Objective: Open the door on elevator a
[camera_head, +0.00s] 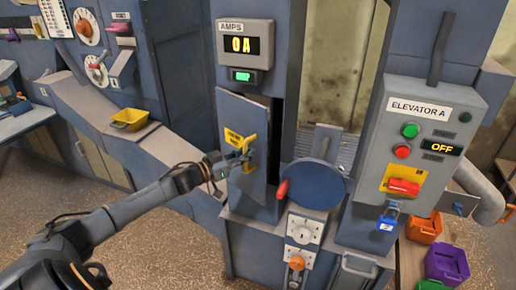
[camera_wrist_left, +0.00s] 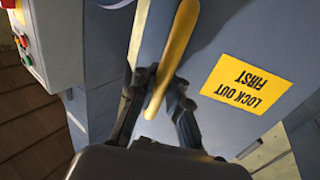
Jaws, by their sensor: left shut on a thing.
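The blue-grey door (camera_head: 233,108) is on the cabinet below the AMPS display. A dark gap runs along its right edge, so it looks slightly ajar. It has a yellow handle (camera_head: 250,161) and a yellow label (camera_head: 232,136), which reads LOCK OUT FIRST in the left wrist view (camera_wrist_left: 247,84). My left gripper (camera_head: 239,160) is at the handle. In the left wrist view, its fingers (camera_wrist_left: 158,93) are shut around the yellow handle (camera_wrist_left: 179,35). The elevator A control box (camera_head: 425,125) reads OFF. A blue padlock (camera_head: 387,220) hangs below its red switch (camera_head: 403,187). My right gripper is not in view.
A round blue disc (camera_head: 313,184) with a red knob stands just right of the door. A dial box (camera_head: 301,232) is below it. Orange (camera_head: 424,230) and purple (camera_head: 447,264) bins stand at lower right.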

